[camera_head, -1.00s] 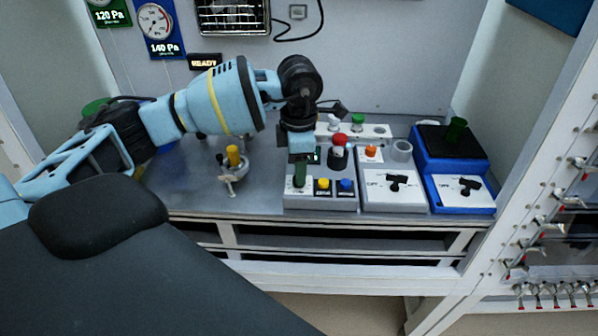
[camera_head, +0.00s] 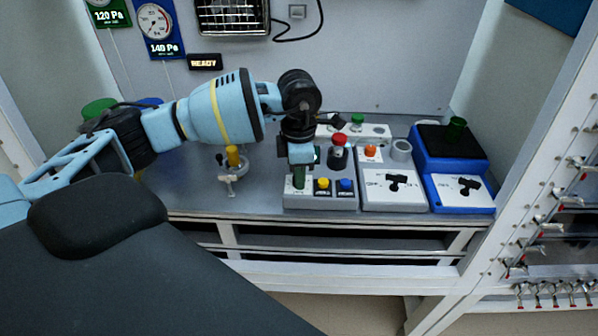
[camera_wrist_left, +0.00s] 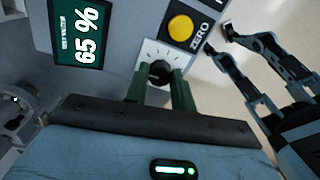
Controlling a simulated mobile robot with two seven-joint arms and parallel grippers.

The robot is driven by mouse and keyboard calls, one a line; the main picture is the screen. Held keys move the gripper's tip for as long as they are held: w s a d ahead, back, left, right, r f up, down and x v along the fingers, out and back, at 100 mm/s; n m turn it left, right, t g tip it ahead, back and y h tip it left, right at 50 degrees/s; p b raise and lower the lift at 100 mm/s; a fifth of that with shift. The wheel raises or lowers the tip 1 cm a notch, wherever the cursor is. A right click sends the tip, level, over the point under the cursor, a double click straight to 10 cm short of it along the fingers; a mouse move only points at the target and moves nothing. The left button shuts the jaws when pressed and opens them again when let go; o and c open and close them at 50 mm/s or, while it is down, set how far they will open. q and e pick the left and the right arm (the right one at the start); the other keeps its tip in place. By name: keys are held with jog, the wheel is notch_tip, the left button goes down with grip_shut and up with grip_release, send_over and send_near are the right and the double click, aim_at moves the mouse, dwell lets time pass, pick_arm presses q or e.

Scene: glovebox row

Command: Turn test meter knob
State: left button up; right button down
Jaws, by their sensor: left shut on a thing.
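The test meter (camera_head: 320,201) is a grey box on the bench with a yellow button (camera_head: 323,184) and a blue button (camera_head: 346,184). My left gripper (camera_head: 299,182) points down at its front left corner and covers the knob in the head view. In the left wrist view the black knob (camera_wrist_left: 158,70) sits on a white dial plate. The green fingers of my left gripper (camera_wrist_left: 159,82) lie on both sides of it, shut on it. The meter's display (camera_wrist_left: 82,35) reads 65 %.
A grey-white box with a black handle (camera_head: 396,181) stands right of the meter, then a blue unit (camera_head: 452,150). A red mushroom button (camera_head: 339,139) rises close behind the gripper. A small stand with a yellow top (camera_head: 232,156) is on the left, with bare bench between.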

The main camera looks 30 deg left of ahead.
pick_arm(q)
jog(key=shift+r+n+p, duration=0.2)
jog(key=shift+n+p, duration=0.7)
jog(key=shift+n, duration=1.3)
jog(key=shift+f+n+p, duration=0.1)
jog(key=shift+n+p, duration=0.4)
jog(key=shift+n, duration=0.1)
pick_arm(e)
jog(key=shift+t, duration=0.5)
jog(key=w+r, duration=0.1)
jog(key=r, duration=0.1)
jog(key=w+r, duration=0.1)
jog(key=w, duration=0.1)
jog(key=shift+w+d+r, duration=0.1)
jog(key=shift+d+r, duration=0.25)
pick_arm(q)
jog(key=shift+f, duration=0.1)
pick_arm(e)
jog(key=shift+w+r, duration=0.1)
pick_arm(q)
jog(key=o, duration=1)
jog(key=shift+a+r, duration=0.1)
jog(key=shift+r, duration=3.8)
